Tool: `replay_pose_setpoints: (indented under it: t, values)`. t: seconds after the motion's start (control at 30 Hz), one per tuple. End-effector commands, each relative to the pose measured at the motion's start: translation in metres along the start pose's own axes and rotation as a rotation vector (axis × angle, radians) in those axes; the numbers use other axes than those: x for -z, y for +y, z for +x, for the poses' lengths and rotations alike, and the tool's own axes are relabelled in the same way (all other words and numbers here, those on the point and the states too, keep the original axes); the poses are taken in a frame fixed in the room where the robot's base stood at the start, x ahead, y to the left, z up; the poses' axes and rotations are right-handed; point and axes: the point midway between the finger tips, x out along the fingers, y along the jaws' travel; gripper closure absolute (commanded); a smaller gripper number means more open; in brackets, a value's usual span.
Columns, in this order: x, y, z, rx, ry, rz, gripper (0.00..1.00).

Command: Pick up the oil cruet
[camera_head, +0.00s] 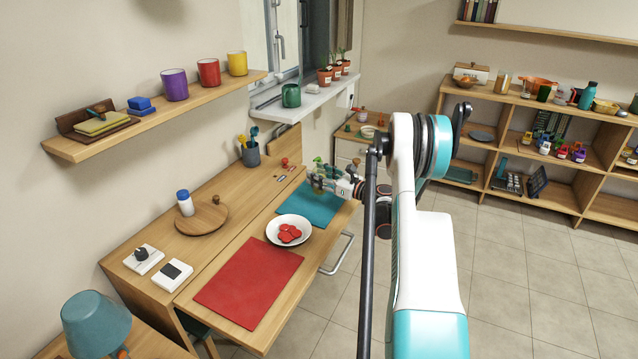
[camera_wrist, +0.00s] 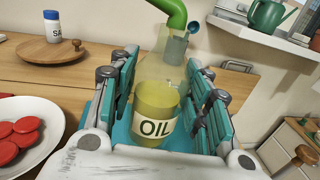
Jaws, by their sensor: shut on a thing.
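The oil cruet (camera_wrist: 155,112) is a see-through yellow-green bottle with a white OIL label and a bright green spout, shown large in the wrist view. My gripper (camera_wrist: 162,98) is shut on it, with teal-padded fingers on its left and right sides. In the head view my gripper (camera_head: 326,181) is over the teal mat (camera_head: 302,212), and the cruet's green spout (camera_head: 318,161) shows above the fingers. The cruet's body is mostly hidden there. I cannot tell whether its base touches the mat.
A white bowl (camera_head: 275,236) with red slices stands beside the teal mat, and a red mat (camera_head: 247,284) lies nearer. A round wooden board (camera_head: 187,222) carries a salt shaker (camera_head: 184,203). A utensil cup (camera_head: 250,155) stands behind. A wall shelf (camera_head: 150,115) hangs over the table's left.

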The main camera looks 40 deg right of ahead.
Motion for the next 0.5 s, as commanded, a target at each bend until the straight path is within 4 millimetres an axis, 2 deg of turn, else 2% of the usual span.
replay_pose_setpoints:
  t: [0.03, 0.2, 0.4, 0.5]
  values:
    - [-0.021, 0.000, 0.000, 0.000, 0.000, 0.000, 0.90]
    - [-0.069, 0.001, 0.000, 0.000, 0.000, 0.000, 0.90]
    - [-0.112, 0.001, 0.000, 0.000, 0.000, 0.000, 0.90]
    - [-0.125, 0.001, 0.000, 0.000, 0.000, 0.000, 0.90]
